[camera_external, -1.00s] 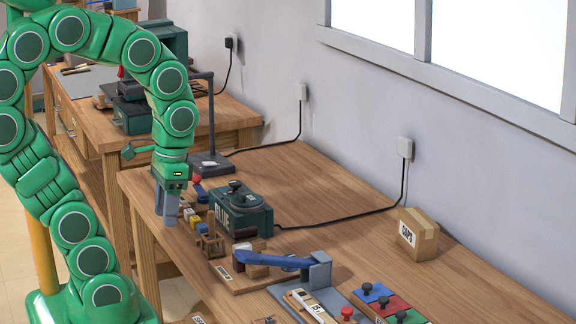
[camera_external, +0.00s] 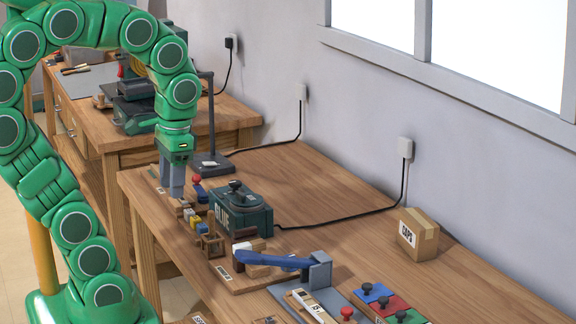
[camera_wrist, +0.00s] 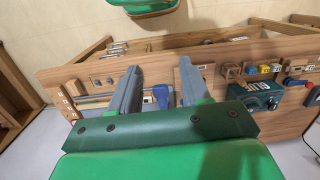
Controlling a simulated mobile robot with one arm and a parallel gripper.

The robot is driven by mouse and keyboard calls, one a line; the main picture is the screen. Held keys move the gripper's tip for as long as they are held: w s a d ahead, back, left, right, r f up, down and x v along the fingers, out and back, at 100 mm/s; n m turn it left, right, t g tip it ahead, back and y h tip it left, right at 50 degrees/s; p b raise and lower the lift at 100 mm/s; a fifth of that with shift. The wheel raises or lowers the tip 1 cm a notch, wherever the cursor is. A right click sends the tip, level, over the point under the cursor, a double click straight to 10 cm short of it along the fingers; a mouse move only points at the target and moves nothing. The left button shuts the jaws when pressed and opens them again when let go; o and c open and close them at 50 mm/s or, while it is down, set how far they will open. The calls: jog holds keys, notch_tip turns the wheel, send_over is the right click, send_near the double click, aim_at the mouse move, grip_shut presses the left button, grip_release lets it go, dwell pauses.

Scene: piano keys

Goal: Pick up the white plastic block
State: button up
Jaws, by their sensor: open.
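A small white block (camera_external: 188,213) sits at the far end of a short row of cubes, beside a yellow cube (camera_external: 195,221) and a blue cube (camera_external: 202,228). Another whitish piece (camera_external: 258,244) shows on a wooden fixture, so I cannot tell for sure which is the white plastic block. The row also shows at the right of the wrist view, with its blue cube (camera_wrist: 264,69) and yellow cube (camera_wrist: 276,67).
The green glue box (camera_external: 240,210) stands close beside the row. A post on a dark base (camera_external: 211,163) stands behind my gripper. A blue lever (camera_external: 270,259) and a cardboard box (camera_external: 418,235) are nearer. The bench top (camera_external: 345,205) by the wall is mostly clear.

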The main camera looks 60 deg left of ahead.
jog(key=w+a+r+n+t+y, duration=0.1)
jog(key=w+a+r+t+y, duration=0.4)
jog(key=a, duration=0.9)
jog(key=w+a+r+n+t+y, duration=0.1)
jog(key=w+a+r, duration=0.1)
jog(key=w+a, duration=0.9)
jog(key=w+a+r+n+t+y, duration=0.1)
jog(key=w+a+r+t+y, duration=0.25)
jog(key=a, duration=1.35)
jog(key=s+a+f+m+t+h, duration=0.1)
jog(key=a+f+m+t+h, duration=0.2)
jog(key=a, duration=0.3)
jog(key=s+d+f+t+h, duration=0.35)
jog(key=s+f+h, duration=0.35)
jog(key=s, duration=0.3)
send_near(186, 211)
jog(key=shift+w+d+f+m, duration=0.15)
jog(key=shift+w+m, duration=0.15)
jog(key=shift+w, duration=0.55)
jog(key=shift+x, duration=3.8)
